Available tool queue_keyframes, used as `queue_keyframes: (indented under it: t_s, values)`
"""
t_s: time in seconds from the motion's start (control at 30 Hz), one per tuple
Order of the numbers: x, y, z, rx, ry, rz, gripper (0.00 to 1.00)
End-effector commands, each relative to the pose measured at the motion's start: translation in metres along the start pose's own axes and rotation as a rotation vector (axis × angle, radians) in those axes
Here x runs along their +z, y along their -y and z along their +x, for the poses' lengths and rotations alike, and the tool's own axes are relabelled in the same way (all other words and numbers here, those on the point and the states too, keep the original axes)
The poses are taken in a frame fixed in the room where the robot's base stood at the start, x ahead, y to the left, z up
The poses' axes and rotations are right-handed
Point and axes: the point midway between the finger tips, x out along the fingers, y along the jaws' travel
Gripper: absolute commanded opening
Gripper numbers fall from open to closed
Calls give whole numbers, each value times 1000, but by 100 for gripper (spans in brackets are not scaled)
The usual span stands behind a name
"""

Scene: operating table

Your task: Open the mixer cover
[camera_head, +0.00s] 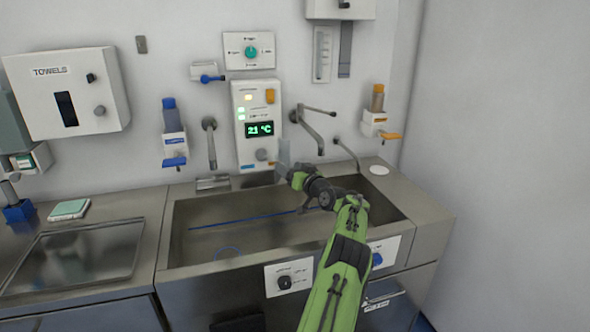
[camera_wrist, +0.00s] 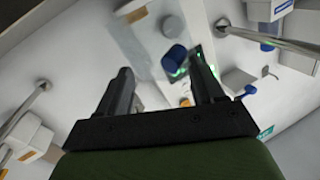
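A white wall control panel (camera_head: 248,100) with a green 21 °C display (camera_head: 259,129) hangs above the sink. A pale see-through flap (camera_head: 284,152) stands out at its lower right, just beyond my gripper. It may be the mixer cover; I cannot be sure. In the wrist view a clear plate (camera_wrist: 122,42) spreads ahead of the left finger, and a blue knob (camera_wrist: 174,57) and part of the lit display (camera_wrist: 181,70) show between and beyond the fingers. My gripper (camera_wrist: 161,64) has its two dark fingers spread apart with nothing held. I cannot tell whether a finger touches the plate.
A steel sink (camera_head: 180,225) lies below the panel. A wall tap (camera_head: 312,130) stands right of it and another spout (camera_head: 210,145) left. Bottle dispensers (camera_head: 173,143) (camera_head: 379,122) and a towel box (camera_head: 65,95) are on the wall. The sink basin looks mostly empty.

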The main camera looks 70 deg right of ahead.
Motion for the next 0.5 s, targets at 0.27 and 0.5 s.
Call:
queue_keyframes:
  t_s: [0.27,0.5]
  values:
    - [-8,-9,-3,28,-21,-6,48]
    - [-8,-9,-10,27,-16,-7,48]
